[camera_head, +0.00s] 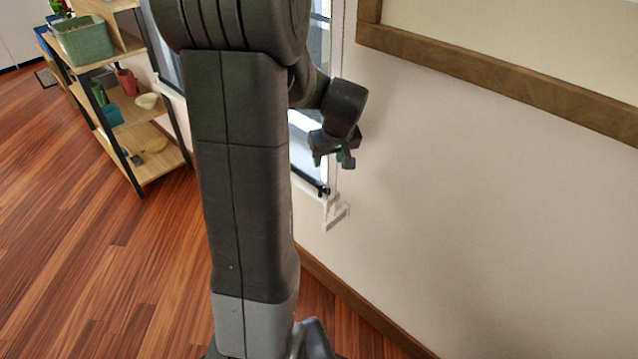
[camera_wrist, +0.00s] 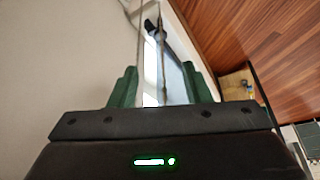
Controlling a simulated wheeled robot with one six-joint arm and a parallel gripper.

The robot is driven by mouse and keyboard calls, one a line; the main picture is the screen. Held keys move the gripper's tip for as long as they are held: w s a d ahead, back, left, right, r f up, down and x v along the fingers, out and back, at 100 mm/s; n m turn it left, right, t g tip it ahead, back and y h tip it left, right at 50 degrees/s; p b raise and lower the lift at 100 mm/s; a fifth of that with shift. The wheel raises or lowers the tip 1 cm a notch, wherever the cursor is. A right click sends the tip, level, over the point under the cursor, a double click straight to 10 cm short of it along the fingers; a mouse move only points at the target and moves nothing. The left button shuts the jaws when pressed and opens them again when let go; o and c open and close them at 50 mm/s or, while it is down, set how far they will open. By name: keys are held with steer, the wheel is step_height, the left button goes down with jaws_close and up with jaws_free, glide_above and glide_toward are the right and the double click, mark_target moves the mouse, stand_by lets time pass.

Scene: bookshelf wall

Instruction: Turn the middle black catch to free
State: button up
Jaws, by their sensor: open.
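One small black catch (camera_head: 324,190) shows at the lower edge of the window (camera_head: 307,150) in the head view. A black piece (camera_wrist: 154,28) on the window frame also shows in the wrist view, beyond the fingertips. I cannot tell whether it is the middle catch or how it is turned. Other catches are not clearly seen; my arm hides much of the window. My gripper (camera_head: 333,160) is in front of the window, above the catch and apart from it. In the wrist view its green fingers (camera_wrist: 161,84) are spread, with nothing held between them.
A wooden shelf (camera_head: 150,165) with a green bin (camera_head: 84,42) and pots stands at left. A wood-framed board (camera_head: 480,72) is at upper right. The wooden floor (camera_head: 90,270) at left is clear.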

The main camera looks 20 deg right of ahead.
mark_target(320, 183)
steer(key=b+x, duration=0.1)
steer(key=x, duration=1.2)
steer(key=shift+f, duration=0.2)
steer(key=shift+a, duration=0.1)
jaws_close()
